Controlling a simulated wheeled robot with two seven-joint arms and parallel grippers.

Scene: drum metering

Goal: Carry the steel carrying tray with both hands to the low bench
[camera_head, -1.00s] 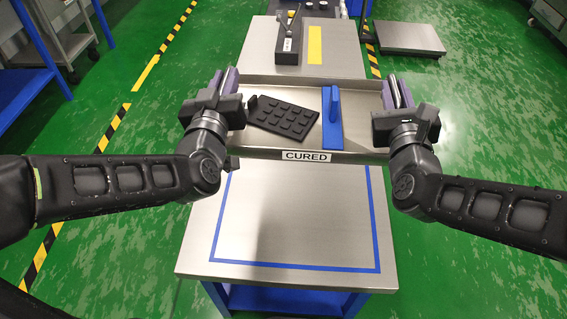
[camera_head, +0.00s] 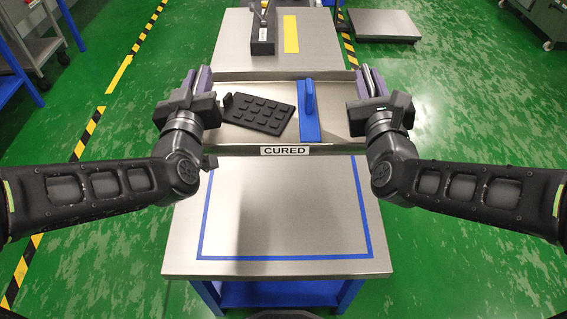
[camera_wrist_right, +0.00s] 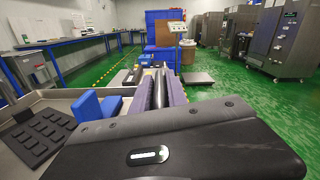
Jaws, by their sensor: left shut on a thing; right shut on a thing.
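The steel carrying tray (camera_head: 232,148) is held level in the head view, with a "CURED" label on its near wall. In it lie a black block-studded pad (camera_head: 262,115) and a blue upright-handled piece (camera_head: 309,122). My left gripper (camera_head: 197,84) is shut on the tray's left end; my right gripper (camera_head: 370,83) is shut on its right end. The low bench (camera_head: 285,215), steel-topped with a blue taped outline, is below and nearer than the tray. The tray's shadow falls on it. The right wrist view shows the tray's rim (camera_wrist_right: 75,93) beside my right gripper.
Behind the tray is another steel-topped table (camera_head: 325,45) with a black box (camera_head: 262,40) and a yellow strip (camera_head: 291,32). A floor scale platform (camera_head: 384,25) stands at the back right.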

